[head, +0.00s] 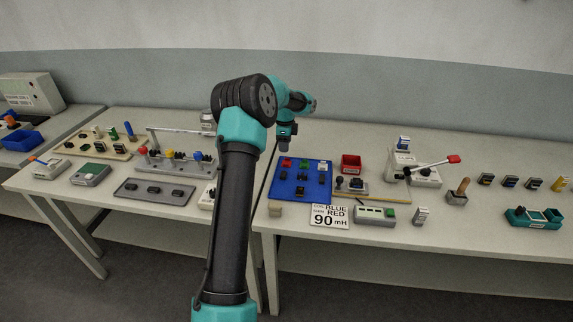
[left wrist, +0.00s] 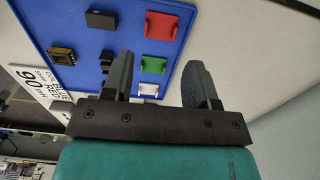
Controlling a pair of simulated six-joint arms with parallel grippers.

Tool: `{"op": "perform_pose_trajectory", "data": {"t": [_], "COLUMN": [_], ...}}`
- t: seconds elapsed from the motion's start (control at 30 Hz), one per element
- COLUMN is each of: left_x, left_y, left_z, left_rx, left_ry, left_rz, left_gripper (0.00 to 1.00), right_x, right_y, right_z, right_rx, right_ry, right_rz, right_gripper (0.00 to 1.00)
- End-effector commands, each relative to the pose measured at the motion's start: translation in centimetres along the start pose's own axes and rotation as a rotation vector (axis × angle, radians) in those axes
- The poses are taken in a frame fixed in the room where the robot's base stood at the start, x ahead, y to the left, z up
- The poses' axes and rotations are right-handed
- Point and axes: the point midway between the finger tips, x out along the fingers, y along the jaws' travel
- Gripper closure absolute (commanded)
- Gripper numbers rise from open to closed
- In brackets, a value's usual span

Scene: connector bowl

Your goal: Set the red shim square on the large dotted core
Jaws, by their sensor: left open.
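The red shim (left wrist: 162,26) lies flat on the blue tray (head: 279,193), beside a green shim (left wrist: 153,66) and a white shim (left wrist: 148,90); the red shim also shows in the head view (head: 287,162). Several dark cores lie on the tray, including a flat one (left wrist: 101,20) and one with a gold-coloured face (left wrist: 61,54). I cannot tell which is the large dotted core. My left gripper (left wrist: 161,62) is open and empty above the tray's shim side; in the head view it hangs near the tray's back edge (head: 287,143). My right gripper is not in view.
A label card reading BLUE, RED, 90 mH (head: 330,216) lies in front of the tray. A red bin (head: 351,164) stands to its right, with a lever device (head: 424,175) farther right. My left arm hides part of the table left of the tray.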

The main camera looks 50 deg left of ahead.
Motion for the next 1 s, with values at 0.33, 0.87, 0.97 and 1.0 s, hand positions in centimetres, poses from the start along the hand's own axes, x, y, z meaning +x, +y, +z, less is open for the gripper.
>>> {"op": "perform_pose_trajectory", "data": {"t": [0.33,0.87,0.97,1.0], "left_x": [3.0,5.9,7.2,7.6], "left_y": [0.0,-0.1,-0.1,-0.1], "left_z": [0.0,0.1,0.1,0.1], "left_rx": [-0.001,0.000,0.000,0.000], "left_ry": [0.000,-0.001,-0.001,-0.001], "left_rz": [-0.001,0.003,0.002,0.002], "left_gripper": [0.47,0.47,0.47,0.47], "right_x": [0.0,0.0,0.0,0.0], "right_y": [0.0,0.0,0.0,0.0], "right_z": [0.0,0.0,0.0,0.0], "right_rx": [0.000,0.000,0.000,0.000], "right_ry": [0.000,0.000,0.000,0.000], "right_rz": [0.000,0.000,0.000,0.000], "right_gripper": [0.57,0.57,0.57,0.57]}}
